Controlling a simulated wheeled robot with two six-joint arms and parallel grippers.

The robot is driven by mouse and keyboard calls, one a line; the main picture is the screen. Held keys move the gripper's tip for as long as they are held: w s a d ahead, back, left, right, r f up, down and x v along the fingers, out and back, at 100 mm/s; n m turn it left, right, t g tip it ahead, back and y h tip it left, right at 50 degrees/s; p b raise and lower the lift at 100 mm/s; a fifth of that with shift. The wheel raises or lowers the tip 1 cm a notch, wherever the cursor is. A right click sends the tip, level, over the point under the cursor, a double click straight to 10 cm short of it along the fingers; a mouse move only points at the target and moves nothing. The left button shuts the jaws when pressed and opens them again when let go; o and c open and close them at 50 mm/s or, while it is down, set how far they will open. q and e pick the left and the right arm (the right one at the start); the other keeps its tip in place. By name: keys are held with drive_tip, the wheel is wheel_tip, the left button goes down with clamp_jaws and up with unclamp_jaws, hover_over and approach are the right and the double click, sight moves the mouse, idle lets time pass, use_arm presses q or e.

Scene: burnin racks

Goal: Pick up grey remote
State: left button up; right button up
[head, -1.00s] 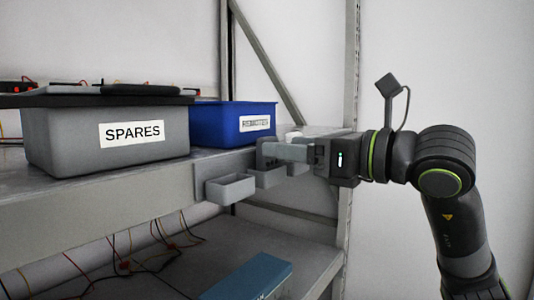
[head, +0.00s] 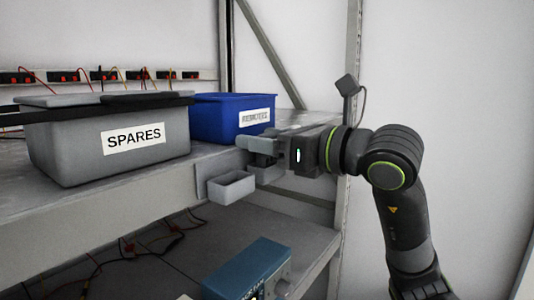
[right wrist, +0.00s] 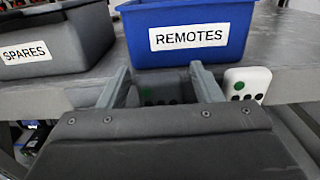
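The grey remote (right wrist: 161,91), with a green button, shows between the fingers of my right gripper in the right wrist view. Its lower part is hidden behind the gripper body, and I cannot make it out in the head view. My right gripper (head: 251,146) is open at the shelf's front edge, over the small grey holders. In the right wrist view its fingers (right wrist: 159,70) stand apart on either side of the remote, with no clear contact. A white remote (right wrist: 248,82) stands just right of the right finger. My left gripper is not in view.
A blue bin labelled REMOTES (head: 222,120) stands on the shelf behind the gripper. A grey SPARES bin (head: 75,150) stands to its left. A small grey holder (head: 231,189) hangs on the shelf edge. A blue box (head: 245,268) lies on the lower shelf.

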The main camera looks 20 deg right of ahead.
drive_tip(key=c, duration=0.8)
drive_tip(key=shift+c, duration=0.3)
drive_tip(key=shift+r, duration=0.15)
